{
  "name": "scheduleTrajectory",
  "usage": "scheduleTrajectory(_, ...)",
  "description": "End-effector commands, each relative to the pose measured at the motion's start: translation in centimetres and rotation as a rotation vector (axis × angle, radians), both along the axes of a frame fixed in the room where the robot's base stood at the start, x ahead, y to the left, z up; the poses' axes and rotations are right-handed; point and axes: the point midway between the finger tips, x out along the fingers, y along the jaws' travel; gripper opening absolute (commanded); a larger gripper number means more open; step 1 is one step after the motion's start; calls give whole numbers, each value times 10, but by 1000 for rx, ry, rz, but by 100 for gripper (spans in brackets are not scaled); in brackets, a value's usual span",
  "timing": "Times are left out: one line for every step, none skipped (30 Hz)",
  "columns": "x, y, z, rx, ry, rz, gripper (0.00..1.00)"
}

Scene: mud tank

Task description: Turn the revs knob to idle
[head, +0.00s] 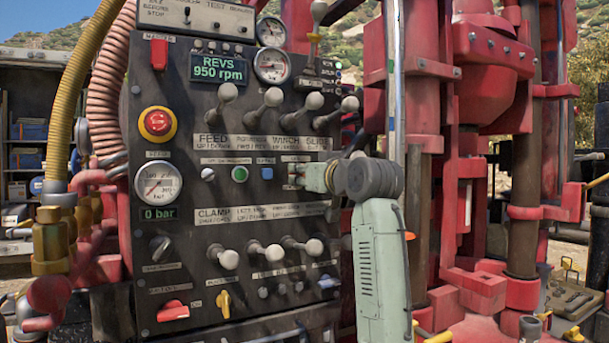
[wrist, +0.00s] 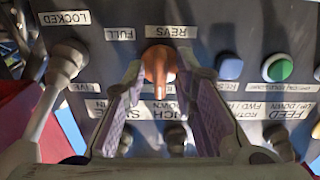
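The revs knob (wrist: 158,62) is an orange-brown pointer knob on the dark panel, under an upside-down REVS label (wrist: 171,32) in the wrist view. Its narrow grip runs down the picture; a FULL label (wrist: 120,34) is to its left. My gripper (wrist: 160,74) has one finger on each side of the knob, with its fingers apart; narrow gaps seem to show, but contact is hard to tell. In the head view my gripper (head: 304,175) is at the panel's right side and hides the knob. The green display (head: 219,69) reads REVS 950 rpm.
Blue (wrist: 229,67) and green (wrist: 277,68) buttons are right of the knob in the wrist view. A ball-ended lever (wrist: 68,57) by a LOCKED label is at left. In the head view, levers (head: 273,97) project above my gripper and more (head: 312,247) below.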

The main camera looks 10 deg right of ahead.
Motion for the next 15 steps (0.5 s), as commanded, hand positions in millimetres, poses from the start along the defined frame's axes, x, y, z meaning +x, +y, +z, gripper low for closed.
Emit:
scheduleTrajectory(0, 0, 0, 0, 0, 0, 29)
scheduleTrajectory(0, 0, 0, 0, 0, 0, 29)
scheduleTrajectory(0, 0, 0, 0, 0, 0, 29)
scheduleTrajectory(0, 0, 0, 0, 0, 0, 29)
scheduleTrajectory(0, 0, 0, 0, 0, 0, 29)
scheduleTrajectory(0, 0, 0, 1, 0, 0, 29)
scheduleTrajectory(0, 0, 0, 1, 0, 0, 29)
scheduleTrajectory(0, 0, 0, 1, 0, 0, 29)
scheduleTrajectory(-1, 0, 0, 1, -1, 0, 29)
scheduleTrajectory(-2, -1, 0, 1, -1, 0, 29)
scheduleTrajectory(-4, -1, 0, 1, -1, 0, 29)
scheduleTrajectory(-7, -2, 0, 1, -2, 0, 29)
scheduleTrajectory(-11, -3, 0, 0, -1, 0, 29)
scheduleTrajectory(-15, -4, 0, 0, -1, 0, 29)
scheduleTrajectory(-22, -7, 0, 0, -2, -1, 29)
